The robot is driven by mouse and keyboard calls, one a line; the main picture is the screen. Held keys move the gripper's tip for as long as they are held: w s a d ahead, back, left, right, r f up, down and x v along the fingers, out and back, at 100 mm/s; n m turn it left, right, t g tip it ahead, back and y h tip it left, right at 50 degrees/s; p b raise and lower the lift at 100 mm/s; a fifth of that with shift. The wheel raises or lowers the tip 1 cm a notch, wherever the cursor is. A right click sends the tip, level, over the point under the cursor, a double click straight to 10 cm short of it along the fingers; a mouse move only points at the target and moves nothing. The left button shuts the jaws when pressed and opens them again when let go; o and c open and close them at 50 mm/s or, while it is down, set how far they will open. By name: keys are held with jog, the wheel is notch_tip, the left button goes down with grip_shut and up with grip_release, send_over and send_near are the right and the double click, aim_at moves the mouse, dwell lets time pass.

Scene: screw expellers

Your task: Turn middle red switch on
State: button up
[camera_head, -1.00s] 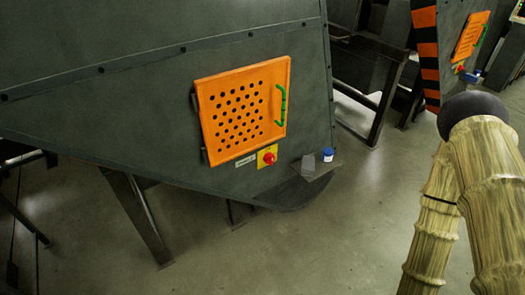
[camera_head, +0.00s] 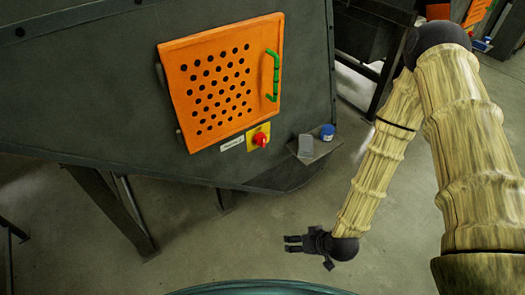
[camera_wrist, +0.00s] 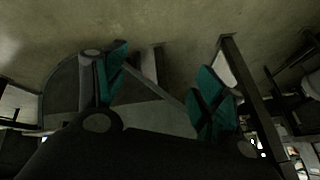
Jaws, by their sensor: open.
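A red switch (camera_head: 260,139) on a yellow plate (camera_head: 250,146) is mounted on the dark machine wall, just below the orange perforated door (camera_head: 222,82). My gripper (camera_head: 287,244) hangs below and a little right of the switch, over the floor, apart from the machine. Its fingers point left in the head view. In the wrist view its two teal-padded fingers (camera_wrist: 165,95) stand wide apart with nothing between them. The switch cannot be made out in the wrist view.
The orange door has a green handle (camera_head: 272,76). A small shelf (camera_head: 322,150) right of the switch holds a blue-lidded jar (camera_head: 327,132) and a grey block (camera_head: 305,146). A second orange panel (camera_head: 477,12) is at upper right. The floor around my gripper is clear.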

jog(key=w+a+n+t+y+b, duration=0.1)
jog(key=w+a+t+y+b, duration=0.2)
jog(key=w, duration=0.5)
jog(key=n+t+y+b, duration=0.35)
jog(key=t+b, duration=0.35)
jog(key=b, duration=0.4)
send_near(264, 143)
jog(key=x, duration=1.1)
jog(key=shift+c, duration=0.4)
jog(key=shift+d, duration=0.1)
jog(key=c, duration=1)
